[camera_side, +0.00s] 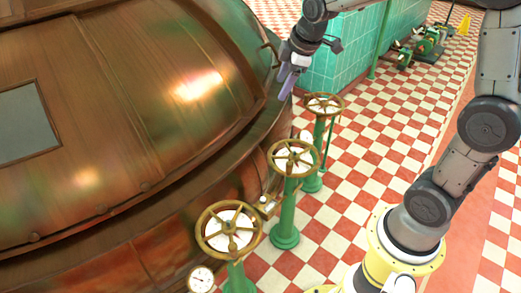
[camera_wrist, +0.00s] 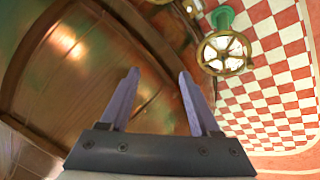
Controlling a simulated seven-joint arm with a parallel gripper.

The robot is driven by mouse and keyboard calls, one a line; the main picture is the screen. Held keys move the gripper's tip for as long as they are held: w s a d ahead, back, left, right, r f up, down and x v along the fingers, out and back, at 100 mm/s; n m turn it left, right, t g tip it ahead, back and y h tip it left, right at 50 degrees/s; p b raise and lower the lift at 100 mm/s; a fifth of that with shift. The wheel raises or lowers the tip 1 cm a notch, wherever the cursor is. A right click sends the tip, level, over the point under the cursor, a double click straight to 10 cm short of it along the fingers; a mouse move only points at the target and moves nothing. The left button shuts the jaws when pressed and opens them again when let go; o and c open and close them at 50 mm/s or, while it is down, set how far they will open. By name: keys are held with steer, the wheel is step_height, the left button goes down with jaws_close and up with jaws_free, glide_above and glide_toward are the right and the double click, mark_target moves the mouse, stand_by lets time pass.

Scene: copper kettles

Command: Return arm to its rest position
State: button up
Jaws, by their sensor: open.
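My gripper (camera_side: 286,82) is at the top middle of the side view, beside the right edge of the large copper kettle (camera_side: 120,110) and above the farthest valve wheel. In the wrist view my gripper (camera_wrist: 156,95) shows two purple fingers spread apart with nothing between them. The copper kettle (camera_wrist: 75,65) lies beyond the fingers and fills the left and middle of that view.
Brass handwheels on green posts stand along the kettle: near (camera_side: 228,243), middle (camera_side: 285,185) and far (camera_side: 318,105). A gauge (camera_side: 201,280) sits at the bottom. A green tiled block (camera_side: 340,52) stands behind my gripper.

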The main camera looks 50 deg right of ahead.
steer(key=s+a+r+m+t, duration=0.1)
steer(key=s+a+r, duration=0.35)
steer(key=s, duration=0.25)
steer(key=s+a+f+m, duration=0.2)
steer(key=s+m, duration=0.6)
steer(key=s, duration=0.9)
steer(key=shift+s+a+f+y, duration=0.2)
steer(key=shift+s+a+y, duration=0.1)
steer(key=shift+y, duration=0.1)
stand_by(1.9)
